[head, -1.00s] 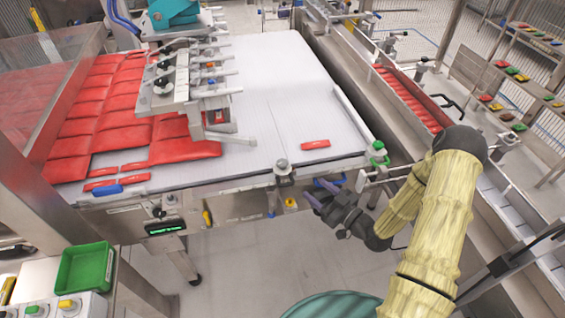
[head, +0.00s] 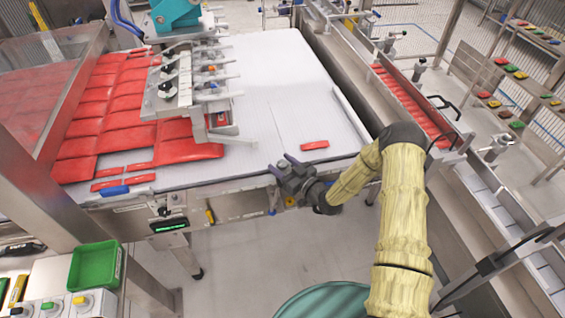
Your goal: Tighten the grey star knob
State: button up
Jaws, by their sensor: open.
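My gripper (head: 281,163) is at the front edge of the white conveyor (head: 270,85), its fingers pointing up and left, spread open. A grey knob stood on a bracket at this spot in the earlier head view. Now my gripper covers that spot, so the knob is hidden. I cannot tell whether the fingers are around the knob or touching it. My yellow-sleeved arm reaches in from the lower right.
Red packs (head: 135,135) fill the conveyor's left side under the picker head (head: 185,90). One small red pack (head: 314,145) lies just behind my gripper. A green tray (head: 95,266) stands at lower left. A red-filled channel (head: 410,100) runs at right.

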jog(key=c, duration=1)
jog(key=shift+o, duration=0.2)
jog(key=shift+m+t+h, duration=0.3)
jog(key=shift+h, duration=0.1)
jog(key=m+t+h+b, duration=0.1)
jog(key=m+h, duration=0.1)
jog(key=m+t+h+b, duration=0.1)
jog(key=t+h, duration=0.1)
jog(key=shift+a+f+m+h, duration=0.1)
jog(key=shift+a+m+h, duration=0.05)
jog(key=shift+m+h, duration=0.25)
jog(key=m+t+h, duration=0.1)
jog(key=m+h, duration=0.1)
jog(key=h, duration=0.1)
jog(key=m+h+b, duration=0.1)
jog(key=m+h, duration=0.1)
jog(key=h, duration=0.2)
jog(key=shift+m+t+b, duration=0.3)
jog(key=shift+t, duration=0.1)
jog(key=m+g+h+b, duration=0.1)
jog(key=m+h, duration=0.2)
jog(key=h, duration=0.1)
jog(key=m+g+h+b, duration=0.1)
jog(key=m+h, duration=0.2)
jog(key=h, duration=0.2)
jog(key=shift+w, duration=0.1)
jog(key=shift+r+m+g+h+b, duration=0.2)
jog(key=shift+m+g+h+b, duration=0.75)
jog(key=shift+m+g+h, duration=0.8)
jog(key=shift+h, duration=0.35)
